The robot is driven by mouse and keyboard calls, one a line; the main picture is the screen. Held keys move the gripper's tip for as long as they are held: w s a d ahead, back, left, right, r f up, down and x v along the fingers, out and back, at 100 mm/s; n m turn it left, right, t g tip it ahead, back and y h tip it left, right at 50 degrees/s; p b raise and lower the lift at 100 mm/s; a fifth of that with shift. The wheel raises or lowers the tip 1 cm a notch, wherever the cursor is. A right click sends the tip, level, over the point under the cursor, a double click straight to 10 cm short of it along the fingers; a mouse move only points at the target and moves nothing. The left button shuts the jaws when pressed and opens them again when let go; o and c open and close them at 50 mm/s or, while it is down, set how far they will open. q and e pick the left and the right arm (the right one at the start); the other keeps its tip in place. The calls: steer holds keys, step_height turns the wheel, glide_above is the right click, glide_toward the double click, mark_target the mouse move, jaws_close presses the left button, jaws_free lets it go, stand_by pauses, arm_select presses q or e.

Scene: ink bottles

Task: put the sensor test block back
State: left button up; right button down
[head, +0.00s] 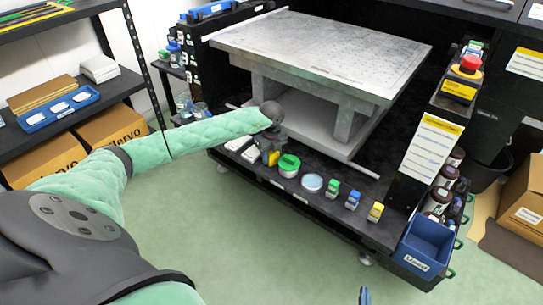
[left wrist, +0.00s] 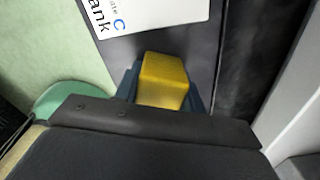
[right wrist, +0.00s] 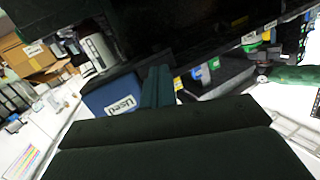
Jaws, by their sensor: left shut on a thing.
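A small yellow block (left wrist: 163,80) sits between the fingers of my left gripper in the left wrist view. In the head view my left gripper (head: 272,156) is over the left part of the black front ledge (head: 345,205), shut on the yellow block (head: 273,158). A white label (left wrist: 150,14) ending in "ank" and "C" is beside the block in the left wrist view. I cannot tell whether the block touches the ledge. My right gripper (right wrist: 158,86) looks shut and empty in the right wrist view. Only its tip (head: 365,296) shows at the head view's bottom edge.
Along the ledge stand a green-lidded jar (head: 288,165), a pale blue round tin (head: 312,182) and small green, blue and yellow bottles (head: 376,211). A blue "Used" bin (head: 425,245) hangs at the right. A grey raised plate (head: 325,50) stands behind. The green floor in front is clear.

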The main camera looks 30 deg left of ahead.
arm_select(q)
steer(key=o, duration=1.1)
arm_select(e)
steer(key=shift+r, duration=0.15)
arm_select(q)
steer(key=shift+r, duration=0.3)
step_height(320, 180, up, 12)
steer(key=shift+f+p, duration=0.15)
steer(key=shift+p, duration=0.3)
arm_select(e)
steer(key=s+f+g, duration=0.3)
steer(key=s+f, duration=0.1)
steer(key=f, duration=0.6)
steer(key=shift+s+d+g+h, duration=0.25)
steer(key=shift+s+g+h, duration=0.05)
steer(key=shift+g, duration=0.1)
